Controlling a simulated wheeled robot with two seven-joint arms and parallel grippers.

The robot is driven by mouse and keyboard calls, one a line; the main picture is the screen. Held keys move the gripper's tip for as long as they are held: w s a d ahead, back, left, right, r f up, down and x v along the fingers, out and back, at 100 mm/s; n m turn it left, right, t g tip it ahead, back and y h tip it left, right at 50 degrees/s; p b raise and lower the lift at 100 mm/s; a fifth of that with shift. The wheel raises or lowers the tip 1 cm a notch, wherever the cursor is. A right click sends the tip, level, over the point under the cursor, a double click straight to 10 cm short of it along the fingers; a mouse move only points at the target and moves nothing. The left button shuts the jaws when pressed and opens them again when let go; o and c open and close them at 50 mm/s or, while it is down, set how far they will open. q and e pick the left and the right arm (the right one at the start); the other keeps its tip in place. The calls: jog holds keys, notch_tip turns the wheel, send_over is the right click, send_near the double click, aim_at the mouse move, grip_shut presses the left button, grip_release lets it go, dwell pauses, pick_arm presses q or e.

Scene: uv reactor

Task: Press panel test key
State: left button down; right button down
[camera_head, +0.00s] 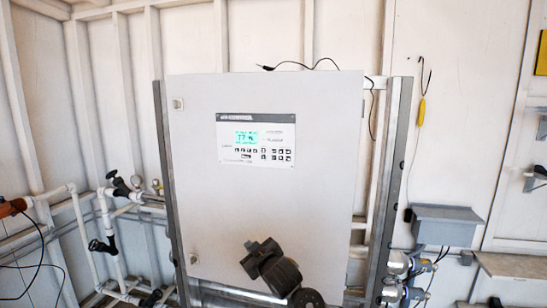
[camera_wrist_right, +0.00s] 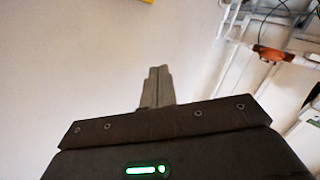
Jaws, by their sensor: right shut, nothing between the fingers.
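The control panel (camera_head: 255,139) is a white plate with a lit green-blue display (camera_head: 246,138) and several small dark keys (camera_head: 265,154) below it. It sits on the upper front of a large white cabinet door (camera_head: 220,215). I cannot read which key is the test key. My right gripper (camera_head: 256,250) is shut and empty, in front of the lower part of the door, well below the keys. In the right wrist view its closed fingers (camera_wrist_right: 158,85) point over a plain pale surface; no keys show there. My left gripper is not in view.
Grey metal posts (camera_head: 394,180) flank the cabinet. White pipes with black valves (camera_head: 100,246) stand at the left, with an orange object (camera_head: 12,207) at the edge. A grey box (camera_head: 444,225) is on the wall at the right. A black cable (camera_head: 305,66) lies on the cabinet's top edge.

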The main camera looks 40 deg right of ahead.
aim_at(274, 157)
jog(key=s+r+t, duration=0.2)
jog(key=s+r, duration=0.2)
jog(key=r, duration=0.9)
jog(key=s+a+r+t+h, duration=0.1)
jog(key=s+r+t, duration=0.2)
jog(key=r, duration=1)
jog(key=shift+s+p, duration=0.35)
jog(key=shift+s, duration=0.5)
jog(key=shift+w+d+p, duration=0.35)
jog(key=shift+w+d, duration=0.5)
jog(key=shift+d, duration=0.35)
jog(key=shift+w+d+p, duration=0.3)
jog(key=shift+w+d, duration=0.5)
jog(key=shift+d, duration=0.35)
jog(key=shift+w+d+p, duration=0.35)
jog(key=shift+w+d, duration=0.5)
jog(key=shift+d, duration=0.35)
jog(key=shift+w+d+r, duration=0.1)
jog(key=shift+w+d, duration=0.15)
jog(key=shift+d, duration=0.1)
